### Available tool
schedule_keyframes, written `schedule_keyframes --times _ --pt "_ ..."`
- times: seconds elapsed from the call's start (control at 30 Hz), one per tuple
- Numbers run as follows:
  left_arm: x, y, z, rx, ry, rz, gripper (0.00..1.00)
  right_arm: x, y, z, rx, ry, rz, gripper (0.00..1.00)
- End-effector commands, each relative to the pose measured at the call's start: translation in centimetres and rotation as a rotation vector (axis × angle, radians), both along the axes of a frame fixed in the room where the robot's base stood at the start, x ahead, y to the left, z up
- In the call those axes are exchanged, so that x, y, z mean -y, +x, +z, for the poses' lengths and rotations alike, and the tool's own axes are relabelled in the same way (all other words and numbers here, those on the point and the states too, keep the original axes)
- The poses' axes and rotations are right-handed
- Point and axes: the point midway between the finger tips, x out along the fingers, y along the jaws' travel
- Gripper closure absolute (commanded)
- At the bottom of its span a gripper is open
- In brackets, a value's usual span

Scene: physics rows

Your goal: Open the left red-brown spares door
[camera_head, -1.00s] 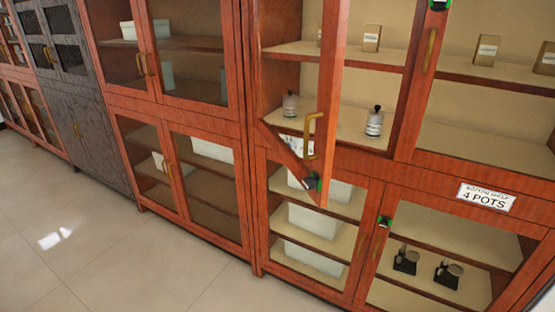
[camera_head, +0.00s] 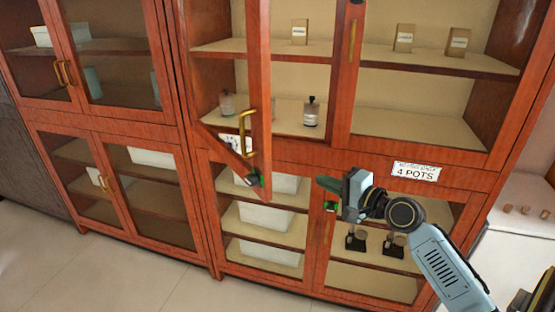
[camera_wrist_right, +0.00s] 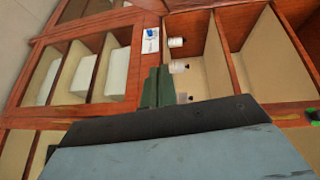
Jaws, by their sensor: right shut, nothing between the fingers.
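The left red-brown door (camera_head: 262,60) of the upper cabinet stands ajar, swung outward, seen nearly edge-on. Its brass handle (camera_head: 245,125) is on the side facing left in the head view. My right gripper (camera_head: 330,185) is shut and empty, in front of the cabinet to the right of the door's lower corner and apart from it. Its dark green fingers (camera_wrist_right: 157,88) also show in the wrist view, in front of the shelves. My left gripper is not in view.
The right upper door frame (camera_head: 350,70) is beside the opening. Bottles (camera_head: 311,113) stand on the shelf inside. A white counter (camera_head: 515,245) stands at right. Floor (camera_head: 150,265) is clear at left.

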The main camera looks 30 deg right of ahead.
Motion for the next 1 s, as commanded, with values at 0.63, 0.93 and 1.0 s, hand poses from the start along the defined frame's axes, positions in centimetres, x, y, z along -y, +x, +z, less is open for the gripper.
schedule_keyframes --times 0.63,0.93,1.0 --pt "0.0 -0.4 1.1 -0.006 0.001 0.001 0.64 -3.6 5.5 6.2 0.088 0.08 0.072 1.0" --pt "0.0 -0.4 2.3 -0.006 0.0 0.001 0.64 -6.5 8.6 6.1 0.083 0.08 0.074 1.0" --pt "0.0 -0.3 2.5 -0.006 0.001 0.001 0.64 -7.3 8.6 6.0 0.084 0.078 0.073 1.0"
